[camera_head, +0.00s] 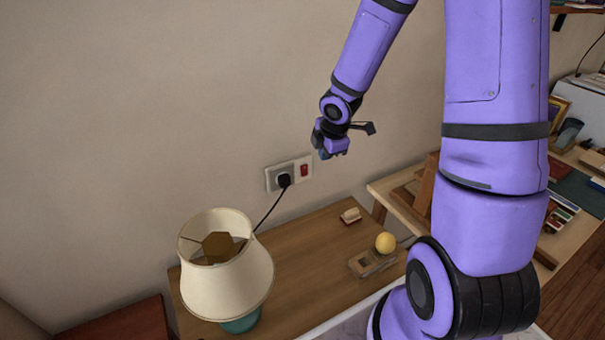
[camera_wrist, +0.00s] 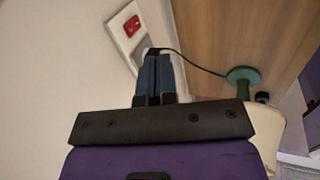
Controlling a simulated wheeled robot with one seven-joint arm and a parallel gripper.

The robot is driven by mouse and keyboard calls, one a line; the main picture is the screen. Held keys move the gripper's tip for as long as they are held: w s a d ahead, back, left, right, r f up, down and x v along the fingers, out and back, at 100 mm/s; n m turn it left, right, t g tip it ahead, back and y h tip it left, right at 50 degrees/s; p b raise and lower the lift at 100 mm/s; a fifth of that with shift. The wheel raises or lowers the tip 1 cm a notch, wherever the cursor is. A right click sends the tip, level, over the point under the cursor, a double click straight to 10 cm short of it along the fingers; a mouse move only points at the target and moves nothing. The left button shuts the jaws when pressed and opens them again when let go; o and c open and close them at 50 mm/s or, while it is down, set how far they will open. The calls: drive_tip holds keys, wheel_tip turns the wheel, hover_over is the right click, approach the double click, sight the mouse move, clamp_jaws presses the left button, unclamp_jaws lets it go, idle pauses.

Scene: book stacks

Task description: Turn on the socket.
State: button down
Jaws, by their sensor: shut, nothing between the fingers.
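The wall socket (camera_head: 289,174) is a pale plate on the wall above the wooden table. It has a black plug (camera_head: 283,180) on its left half and a red switch (camera_head: 304,170) on its right half. In the wrist view the socket plate (camera_wrist: 123,37) and red switch (camera_wrist: 132,26) show at the upper left, beyond the fingertips. My gripper (camera_head: 325,154) is up and to the right of the socket in the head view, apart from it in that view. In the wrist view my gripper's fingers (camera_wrist: 155,57) are together and empty, and hide the plug. The switch's on or off position cannot be told.
A lamp (camera_head: 226,275) with a cream shade and green base stands on the table (camera_head: 300,262), with a dark cord (camera_head: 268,211) rising to the plug. The wall above the socket is bare.

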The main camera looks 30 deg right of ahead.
sight(305, 171)
drive_tip(key=shift+w+a+f+n+y, duration=0.2)
drive_tip(key=shift+w+f+n, duration=0.1)
drive_tip(key=shift+f, duration=0.4)
drive_tip(key=shift+w+a+f+n+y, duration=0.1)
drive_tip(key=shift+w+a+f+n, duration=0.15)
drive_tip(key=shift+f, duration=0.45)
drive_tip(key=shift+d, duration=0.1)
drive_tip(key=shift+f, duration=0.1)
drive_tip(key=w+f, duration=0.7)
drive_tip(key=f, duration=0.2)
drive_tip(key=shift+f, duration=0.35)
